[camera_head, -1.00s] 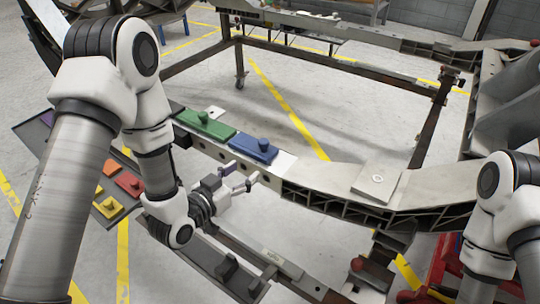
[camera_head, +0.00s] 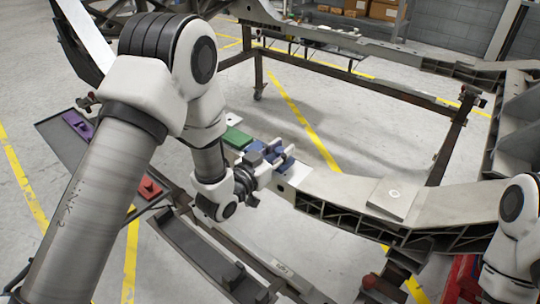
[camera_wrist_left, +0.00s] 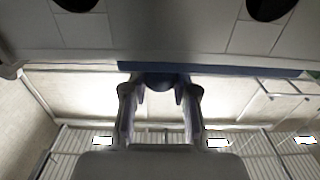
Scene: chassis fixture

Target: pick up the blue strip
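The blue strip (camera_head: 287,164) lies on the pale chassis rail in the head view, mostly hidden behind my left gripper (camera_head: 282,155). In the left wrist view the strip (camera_wrist_left: 235,69) is a thin blue band, with its dark blue knob (camera_wrist_left: 160,80) at the centre. The two fingers of my left gripper (camera_wrist_left: 160,92) stand apart, one on each side of the knob. I cannot tell whether they touch it. My right arm shows at the right edge of the head view, but its gripper is out of view.
A green strip (camera_head: 237,138) lies on the rail beside the blue one. A purple piece (camera_head: 77,124) and a red piece (camera_head: 150,188) lie on the dark tray at left. A light plate (camera_head: 391,198) sits on the rail at right. Dark frame beams surround the rail.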

